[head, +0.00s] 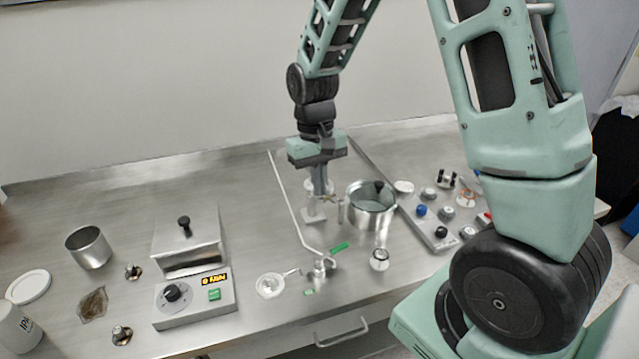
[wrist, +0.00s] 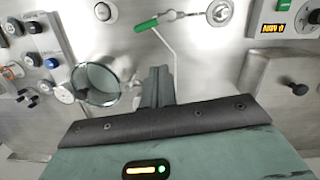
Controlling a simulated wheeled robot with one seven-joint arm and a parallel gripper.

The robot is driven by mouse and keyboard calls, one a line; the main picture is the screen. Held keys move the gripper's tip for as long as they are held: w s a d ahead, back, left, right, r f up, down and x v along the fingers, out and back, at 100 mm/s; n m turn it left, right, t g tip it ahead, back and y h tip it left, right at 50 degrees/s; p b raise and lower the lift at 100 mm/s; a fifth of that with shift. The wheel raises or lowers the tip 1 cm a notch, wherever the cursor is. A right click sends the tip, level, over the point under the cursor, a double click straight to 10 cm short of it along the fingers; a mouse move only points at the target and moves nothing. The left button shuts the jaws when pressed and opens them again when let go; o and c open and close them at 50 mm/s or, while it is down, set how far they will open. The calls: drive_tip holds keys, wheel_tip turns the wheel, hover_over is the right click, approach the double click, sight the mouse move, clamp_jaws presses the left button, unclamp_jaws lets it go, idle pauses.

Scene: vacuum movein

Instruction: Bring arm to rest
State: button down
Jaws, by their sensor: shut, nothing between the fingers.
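My arm reaches over the steel bench from the right in the head view, with its wrist pointing down. My gripper (head: 318,190) hangs over the back middle of the bench, just left of a round steel pot (head: 371,212). Its fingers are shut with nothing between them, which also shows in the wrist view (wrist: 158,72). In the wrist view the pot (wrist: 96,84) lies left of the fingers. I cannot tell the exact height of the fingertips above the bench.
A bent metal rod (head: 290,207) and a green-handled valve (head: 338,248) are near the gripper. A control panel (head: 435,225) with knobs is at right. A lidded box with a display (head: 193,290), a steel cup (head: 88,247) and a white jar (head: 15,330) are at left.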

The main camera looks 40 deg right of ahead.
idle(0.4)
